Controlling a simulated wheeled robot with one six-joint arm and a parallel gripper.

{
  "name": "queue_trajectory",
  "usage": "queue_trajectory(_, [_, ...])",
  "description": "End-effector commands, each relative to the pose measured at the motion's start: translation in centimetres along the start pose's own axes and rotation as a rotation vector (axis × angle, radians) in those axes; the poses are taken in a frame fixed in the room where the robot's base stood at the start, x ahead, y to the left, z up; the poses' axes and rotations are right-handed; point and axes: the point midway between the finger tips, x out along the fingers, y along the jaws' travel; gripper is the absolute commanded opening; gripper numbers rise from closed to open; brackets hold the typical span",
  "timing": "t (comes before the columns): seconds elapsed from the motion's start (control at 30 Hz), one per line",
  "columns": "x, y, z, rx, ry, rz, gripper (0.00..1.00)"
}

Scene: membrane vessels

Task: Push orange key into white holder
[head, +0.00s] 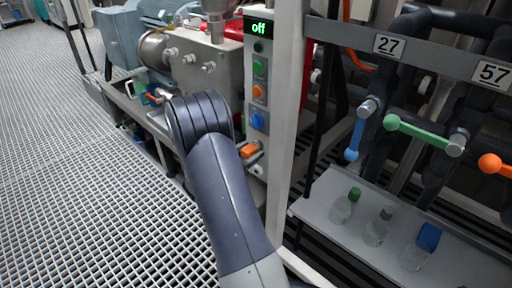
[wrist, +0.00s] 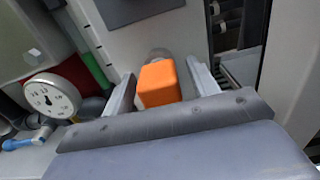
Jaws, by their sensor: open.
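The orange key (wrist: 158,84) is a small orange block, centred in the wrist view. A pale grey round fitting (wrist: 159,54) shows just behind it; I cannot tell whether this is the white holder or how far the key sits in it. My gripper (wrist: 160,72) is open, with one pale finger on each side of the key and a gap showing on both sides. In the head view the orange key (head: 249,151) is low on the white panel post, beside my arm. My arm hides most of the gripper there.
A shelf (head: 335,210) with several small bottles and coloured valve levers stand to the right. A round gauge (wrist: 52,97) is left in the wrist view. Grating floor lies left.

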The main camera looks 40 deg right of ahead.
Motion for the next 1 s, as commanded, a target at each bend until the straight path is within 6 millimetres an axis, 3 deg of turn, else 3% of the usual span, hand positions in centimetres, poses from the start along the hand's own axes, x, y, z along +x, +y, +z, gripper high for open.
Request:
queue_trajectory(0.67, [-0.02, 0.0, 0.0, 0.0, 0.0, 0.0, 0.56])
queue_trajectory(1.0, [-0.02, 0.0, 0.0, 0.0, 0.0, 0.0, 0.28])
